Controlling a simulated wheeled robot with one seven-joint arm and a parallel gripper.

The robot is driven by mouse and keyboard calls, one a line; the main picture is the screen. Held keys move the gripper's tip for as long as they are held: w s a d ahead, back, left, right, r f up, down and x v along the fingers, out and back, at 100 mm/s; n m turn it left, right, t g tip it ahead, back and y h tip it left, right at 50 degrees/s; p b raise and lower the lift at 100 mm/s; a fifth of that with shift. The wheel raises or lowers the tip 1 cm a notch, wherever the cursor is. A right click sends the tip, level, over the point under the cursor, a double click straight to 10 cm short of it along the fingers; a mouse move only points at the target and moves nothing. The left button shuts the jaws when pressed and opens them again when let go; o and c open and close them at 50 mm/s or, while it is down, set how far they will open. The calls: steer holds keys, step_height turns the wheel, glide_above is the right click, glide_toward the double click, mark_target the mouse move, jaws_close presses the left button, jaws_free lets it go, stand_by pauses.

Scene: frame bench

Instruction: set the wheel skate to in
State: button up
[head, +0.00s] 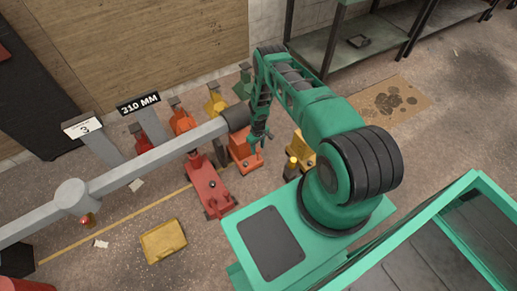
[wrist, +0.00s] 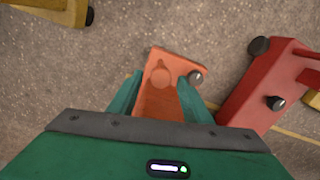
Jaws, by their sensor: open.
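My gripper (head: 259,139) points down over an orange low block (head: 245,160) on the floor. In the wrist view, my gripper (wrist: 160,98) is open, with a green finger on each side of the orange block (wrist: 160,72); contact cannot be told. The block has a raised round spot and a dark knob at its right edge. A longer red piece (head: 207,184) lies to its left in the head view, and a yellow piece (head: 301,150) to its right. These look like wheel skates; I cannot tell which one the task names.
A grey pole (head: 150,160) crosses the left side. Coloured upright pieces, including a yellow one (head: 216,101), stand near the wall. A yellow case (head: 163,240) lies on the floor. A metal shelf (head: 350,48) stands at the back right.

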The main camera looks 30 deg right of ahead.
step_height(320, 180, up, 10)
steer(key=shift+r, duration=0.25)
stand_by(0.3)
steer(key=c, duration=0.8)
steer(key=shift+s+f+n, duration=0.15)
steer(key=shift+s+n, duration=0.1)
steer(key=shift+n, duration=0.15)
jaws_close()
steer(key=s+r+n+t+y, duration=0.45)
steer(key=s+n+t, duration=0.2)
steer(key=n, duration=0.65)
glide_toward(243, 146)
step_height(243, 146, down, 3)
steer(key=s+a, duration=0.1)
steer(key=s, duration=0.1)
steer(key=shift+g, duration=0.45)
steer(key=shift+w+a+f, duration=0.1)
steer(key=shift+w, duration=1.05)
steer(key=shift+w+a+f, duration=0.1)
steer(key=shift+w, duration=1.05)
